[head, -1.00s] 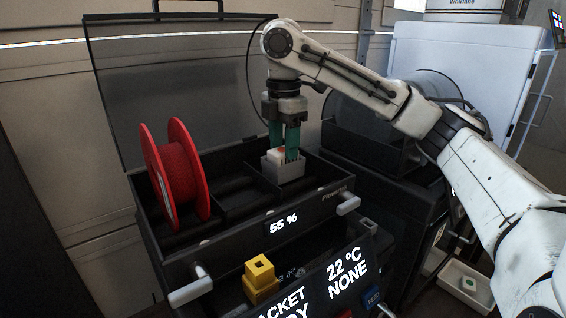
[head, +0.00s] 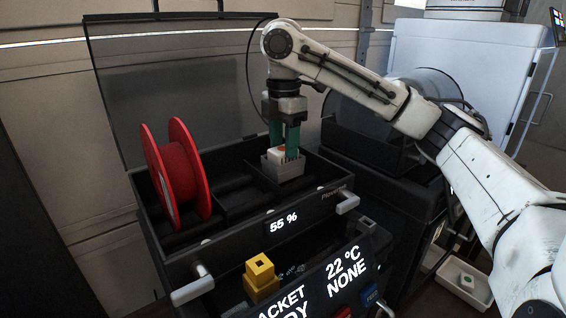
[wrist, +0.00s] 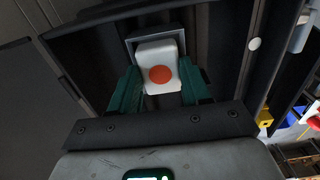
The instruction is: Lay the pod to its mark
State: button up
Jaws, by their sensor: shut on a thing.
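The pod is a small white block with an orange-red round spot on top. It shows in the wrist view (wrist: 160,66) between my fingers and in the head view (head: 277,154). It sits in or at a small grey holder (head: 284,169) at the right end of the open black box. My gripper (head: 284,150) points straight down with its green fingers on either side of the pod, shut on it. The wrist view shows the fingers (wrist: 158,88) touching its near part. The pod's underside is hidden, so I cannot tell if it rests on the holder's floor. I see no clear mark.
A red spool (head: 178,173) stands in the left of the black box (head: 240,233), whose lid (head: 180,95) is raised behind. The front panel reads 55 %. A yellow block (head: 260,275) sits in front. A dark machine (head: 375,160) stands close on the right.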

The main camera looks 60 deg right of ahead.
aim_at(283, 149)
jog(key=shift+f, duration=0.25)
dwell(0.3)
jog(key=o, duration=1.1)
notch_tip(283, 149, up, 11)
jog(key=shift+f+b, duration=0.1)
jog(key=shift+b, duration=0.4)
